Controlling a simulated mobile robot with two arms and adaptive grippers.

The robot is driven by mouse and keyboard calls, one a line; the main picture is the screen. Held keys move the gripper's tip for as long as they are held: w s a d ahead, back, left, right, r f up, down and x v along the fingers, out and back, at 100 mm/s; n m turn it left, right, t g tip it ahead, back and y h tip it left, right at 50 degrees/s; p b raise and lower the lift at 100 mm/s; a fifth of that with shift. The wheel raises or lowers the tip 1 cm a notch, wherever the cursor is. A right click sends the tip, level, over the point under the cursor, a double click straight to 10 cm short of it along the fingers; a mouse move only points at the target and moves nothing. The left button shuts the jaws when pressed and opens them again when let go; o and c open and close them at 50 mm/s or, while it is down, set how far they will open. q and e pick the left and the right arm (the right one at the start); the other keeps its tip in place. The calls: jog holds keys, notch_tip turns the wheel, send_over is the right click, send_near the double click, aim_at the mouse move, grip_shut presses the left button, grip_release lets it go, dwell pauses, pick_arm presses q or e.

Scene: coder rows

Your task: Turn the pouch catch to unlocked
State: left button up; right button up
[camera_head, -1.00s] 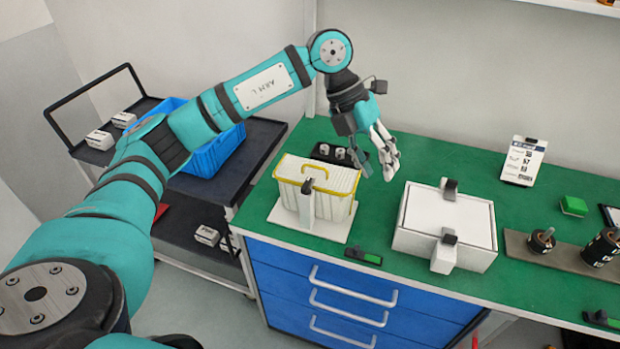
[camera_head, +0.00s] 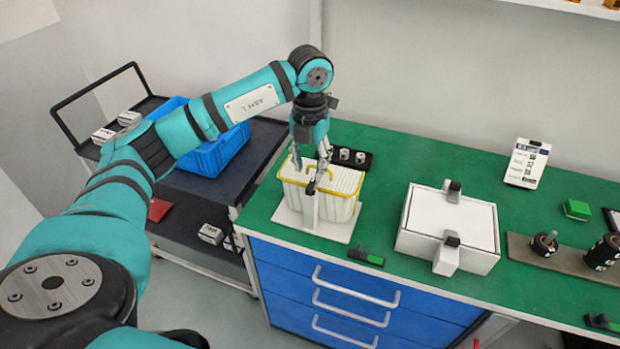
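The pouch (camera_head: 341,206) appears to be the white ribbed container with a yellow rim and handle, on a white base plate at the left of the green bench. Its catch (camera_head: 311,188) is a dark knob on a pale upright post at the front. Whether it stands at locked or unlocked I cannot tell. My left gripper (camera_head: 311,168) points down over the pouch's front rim, fingers spread, tips just above or beside the catch. Contact with it is not clear, and the fingers partly cover it. My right gripper is not in view.
A white box (camera_head: 450,222) with two dark-topped clasps stands to the right. A black holder (camera_head: 361,158) with pale cylinders sits behind the pouch. A small black and green block (camera_head: 366,257) lies at the bench's front edge. A dark cart with a blue bin (camera_head: 217,152) stands left.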

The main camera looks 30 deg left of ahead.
aim_at(310, 185)
pick_arm(q)
notch_tip(310, 185, down, 6)
jog(key=shift+r+p, duration=0.1)
jog(key=shift+p, duration=0.4)
grip_shut()
